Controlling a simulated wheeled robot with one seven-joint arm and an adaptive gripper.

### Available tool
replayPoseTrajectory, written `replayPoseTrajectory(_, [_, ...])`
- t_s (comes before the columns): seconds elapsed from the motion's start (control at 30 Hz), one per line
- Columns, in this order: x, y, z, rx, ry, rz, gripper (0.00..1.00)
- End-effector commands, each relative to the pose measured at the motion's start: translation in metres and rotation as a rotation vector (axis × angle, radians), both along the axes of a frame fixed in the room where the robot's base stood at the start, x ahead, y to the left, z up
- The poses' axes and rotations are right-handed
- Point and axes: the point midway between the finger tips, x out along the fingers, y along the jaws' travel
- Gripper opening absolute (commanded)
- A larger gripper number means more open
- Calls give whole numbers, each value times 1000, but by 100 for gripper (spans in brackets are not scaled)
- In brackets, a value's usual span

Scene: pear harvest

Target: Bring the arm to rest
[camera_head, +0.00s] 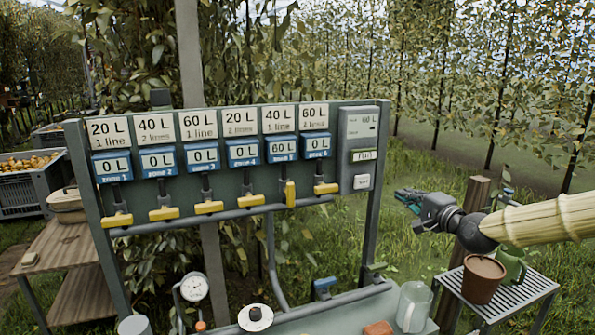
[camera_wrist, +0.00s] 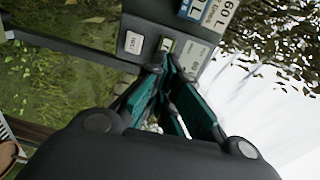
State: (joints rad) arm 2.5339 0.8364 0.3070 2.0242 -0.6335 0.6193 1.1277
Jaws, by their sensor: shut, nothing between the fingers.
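My gripper (camera_head: 408,197) is at the right in the head view, in the air to the right of the control panel (camera_head: 240,185). It points left toward the panel's grey control box (camera_head: 358,150) and touches nothing. In the wrist view the teal fingers of my gripper (camera_wrist: 168,75) converge, with nothing between them. Beyond them the control box (camera_wrist: 199,58) shows, turned on its side.
Several yellow valve handles (camera_head: 209,207) line the panel; the fifth stands upright, the others lie sideways. A clear jug (camera_head: 414,305) stands on the bench. A pot (camera_head: 483,279) and green can (camera_head: 511,265) stand on a slatted table (camera_head: 536,286) below my arm.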

Motion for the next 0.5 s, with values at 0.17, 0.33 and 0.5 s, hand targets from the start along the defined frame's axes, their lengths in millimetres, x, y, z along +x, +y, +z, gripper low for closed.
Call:
replayPoseTrajectory(0.17, [-6,11,-37,-53,48,9,0])
replayPoseTrajectory(0.33, [-15,27,-78,-114,101,26,0])
replayPoseTrajectory(0.5, [-33,48,-139,-209,180,57,0])
